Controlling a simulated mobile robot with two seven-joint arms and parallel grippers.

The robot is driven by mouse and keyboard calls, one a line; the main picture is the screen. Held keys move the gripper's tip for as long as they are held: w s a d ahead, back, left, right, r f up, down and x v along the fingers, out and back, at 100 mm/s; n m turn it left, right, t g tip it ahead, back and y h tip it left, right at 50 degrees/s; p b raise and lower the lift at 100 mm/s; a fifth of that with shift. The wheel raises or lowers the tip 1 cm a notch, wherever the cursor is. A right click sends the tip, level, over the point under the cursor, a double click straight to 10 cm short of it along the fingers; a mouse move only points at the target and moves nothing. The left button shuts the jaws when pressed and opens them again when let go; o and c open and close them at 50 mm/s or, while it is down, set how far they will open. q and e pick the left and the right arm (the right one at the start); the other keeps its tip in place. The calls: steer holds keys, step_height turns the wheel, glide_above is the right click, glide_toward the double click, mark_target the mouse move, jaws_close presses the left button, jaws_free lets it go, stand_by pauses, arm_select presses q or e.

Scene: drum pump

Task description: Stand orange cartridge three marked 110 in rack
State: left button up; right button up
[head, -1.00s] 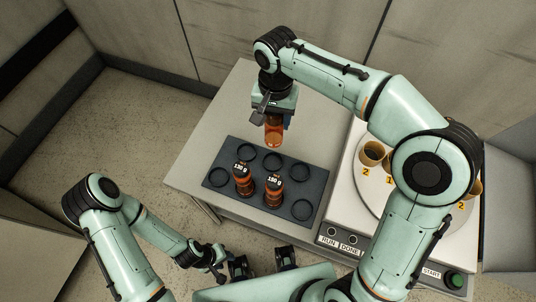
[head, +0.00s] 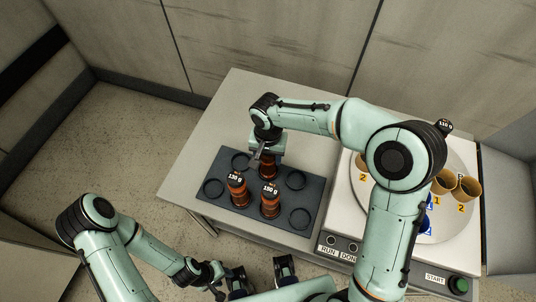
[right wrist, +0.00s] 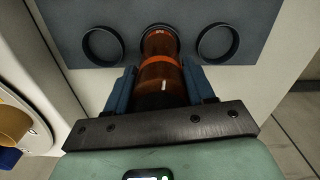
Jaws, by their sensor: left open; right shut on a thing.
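My right gripper (head: 268,158) is shut on an orange-brown cartridge (head: 267,168), which is upright at the back middle slot of the dark rack (head: 232,158). In the right wrist view the cartridge (right wrist: 162,72) lies between the two fingers, its far end at the ring between two empty rings. I cannot tell whether it is fully seated; its label is not readable. A 110 g label (head: 445,126) shows above the machine, beside my right arm. Cartridges marked 130 g (head: 237,190) and 150 g (head: 270,200) stand in the rack. My left gripper (head: 261,268) is open and empty near the front.
A white machine (head: 345,222) with a round turntable stands right of the rack. It carries tan cups (head: 466,187) with number tags, and a green START button (head: 460,284). Empty rack rings (head: 296,180) remain visible. The grey table (head: 205,135) is clear left of the rack.

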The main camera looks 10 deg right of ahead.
steer(key=shift+f, duration=0.1)
steer(key=o, duration=1.2)
step_height(320, 180, up, 12)
steer(key=shift+r+p, duration=0.15)
steer(key=shift+p, duration=0.5)
